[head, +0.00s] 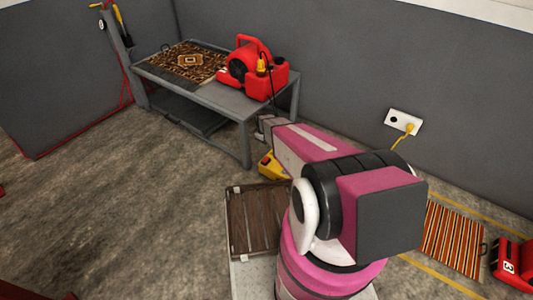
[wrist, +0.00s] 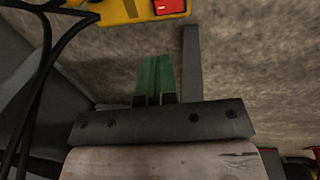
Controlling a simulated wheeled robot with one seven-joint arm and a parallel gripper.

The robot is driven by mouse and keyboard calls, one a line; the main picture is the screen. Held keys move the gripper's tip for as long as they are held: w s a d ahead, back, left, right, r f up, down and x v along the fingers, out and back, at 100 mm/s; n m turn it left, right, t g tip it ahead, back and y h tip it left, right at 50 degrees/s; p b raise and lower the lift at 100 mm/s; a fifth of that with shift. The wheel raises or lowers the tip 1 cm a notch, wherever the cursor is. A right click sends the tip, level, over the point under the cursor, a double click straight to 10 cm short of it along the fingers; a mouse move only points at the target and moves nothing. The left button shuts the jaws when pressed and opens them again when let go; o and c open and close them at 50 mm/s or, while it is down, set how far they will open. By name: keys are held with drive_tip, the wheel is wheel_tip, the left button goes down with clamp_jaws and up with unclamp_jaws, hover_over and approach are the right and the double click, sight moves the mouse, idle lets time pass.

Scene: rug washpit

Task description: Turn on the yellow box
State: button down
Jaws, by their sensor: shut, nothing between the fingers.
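The yellow box (head: 270,167) is low near the floor, beside the grey table's front leg, and my arm hides part of it in the head view. In the wrist view the yellow box (wrist: 118,11) is at the top edge, cut off by the frame, with a red switch (wrist: 170,6) on it. I cannot tell the switch's position. My gripper (wrist: 155,58) has green fingers, shut and empty, pointing up the picture toward the box. The fingertips appear apart from the box, with a gap below its edge.
A grey table (head: 240,104) holds a patterned rug (head: 186,62) and a red machine (head: 262,78). Black cables (wrist: 42,80) run down the wrist view's left side. A grey bar (wrist: 192,75) stands right of the fingers. A wall socket (head: 393,118) has a yellow plug.

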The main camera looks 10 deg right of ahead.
sight(266, 159)
drive_tip(key=f, duration=0.4)
drive_tip(key=w+d+f, duration=0.1)
drive_tip(key=f, duration=0.8)
drive_tip(key=shift+w+d+f, duration=0.2)
drive_tip(key=shift+f, duration=0.15)
drive_tip(key=shift+w+d+f+g, duration=0.1)
drive_tip(key=shift+w+f+g, duration=0.05)
drive_tip(key=shift+f+g, duration=0.15)
drive_tip(key=shift+r, duration=0.1)
drive_tip(key=shift+s, duration=0.2)
drive_tip(key=shift+s+a+r, duration=0.25)
drive_tip(key=shift+s+a, duration=0.25)
drive_tip(key=shift+a, duration=0.1)
